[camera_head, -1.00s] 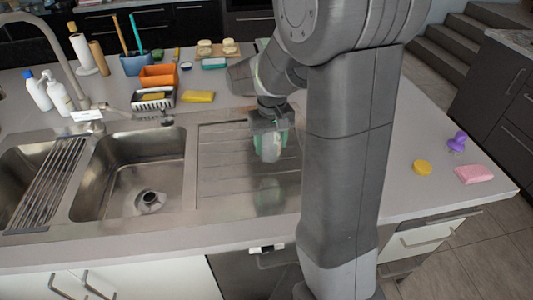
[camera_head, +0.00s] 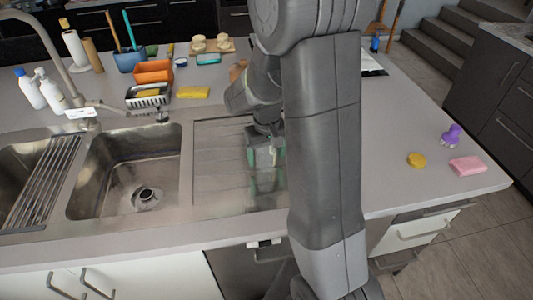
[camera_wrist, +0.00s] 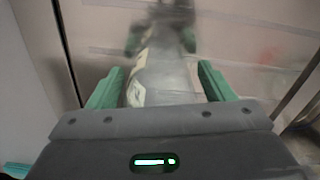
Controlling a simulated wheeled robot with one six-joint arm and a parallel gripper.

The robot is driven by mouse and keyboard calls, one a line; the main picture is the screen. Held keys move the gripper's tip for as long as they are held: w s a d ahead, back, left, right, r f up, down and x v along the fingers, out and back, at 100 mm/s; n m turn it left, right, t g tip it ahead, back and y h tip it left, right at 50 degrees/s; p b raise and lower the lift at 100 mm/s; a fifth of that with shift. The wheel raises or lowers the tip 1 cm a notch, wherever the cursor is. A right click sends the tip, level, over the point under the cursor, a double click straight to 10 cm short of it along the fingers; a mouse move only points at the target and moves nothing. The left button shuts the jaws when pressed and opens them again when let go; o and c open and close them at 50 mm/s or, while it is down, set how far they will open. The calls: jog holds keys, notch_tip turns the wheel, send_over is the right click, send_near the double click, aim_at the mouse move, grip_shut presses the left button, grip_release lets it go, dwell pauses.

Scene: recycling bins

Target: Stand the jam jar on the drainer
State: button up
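The drainer (camera_head: 215,155) is the ribbed steel panel right of the sink basin; its right side is behind my arm. My gripper (camera_head: 265,168) points down over the drainer's right part, its green fingers low near the steel. In the wrist view my gripper (camera_wrist: 160,85) has a finger on each side of a greyish, see-through jar with cream label patches (camera_wrist: 165,72), which I take for the jam jar. It looks pinched between them. The view is blurred, and I cannot tell whether the jar's base touches the steel.
The sink basin (camera_head: 125,180) lies left of the drainer. A yellow sponge (camera_head: 193,92), an orange tub (camera_head: 153,72) and a black rack (camera_head: 148,97) stand behind. A yellow disc (camera_head: 416,160), pink sponge (camera_head: 467,165) and purple object (camera_head: 452,135) lie right. The drainer's left part is clear.

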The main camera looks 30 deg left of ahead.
notch_tip(320, 180, up, 12)
jog(key=shift+r, duration=0.2)
dwell(0.5)
